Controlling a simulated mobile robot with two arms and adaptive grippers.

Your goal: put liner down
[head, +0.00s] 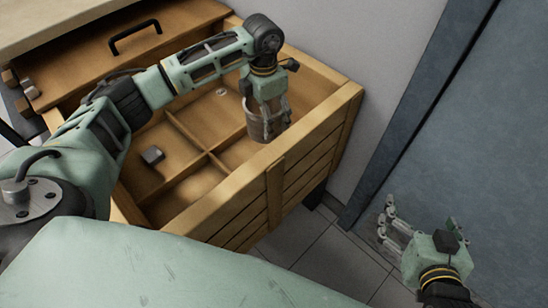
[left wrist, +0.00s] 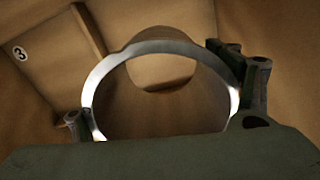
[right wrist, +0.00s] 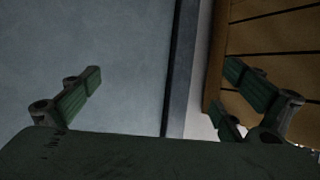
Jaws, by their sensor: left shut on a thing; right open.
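The liner is a grey-brown open cylinder (head: 255,121), seen in the head view at the right end of the open wooden drawer (head: 317,118). My left gripper (head: 270,130) is shut on the liner's wall, pointing down. In the left wrist view the liner's bright round rim (left wrist: 165,47) lies between the fingers, with wood seen through its bore. I cannot tell whether its lower end touches the drawer floor. My right gripper (head: 388,222) is open and empty, low outside the drawer; it also shows in the right wrist view (right wrist: 165,80).
Wooden dividers (head: 205,158) split the drawer into compartments. A small dark block (head: 152,156) lies in one, and a small ring (head: 222,91) lies further back. A blue-grey panel (head: 460,120) stands at right.

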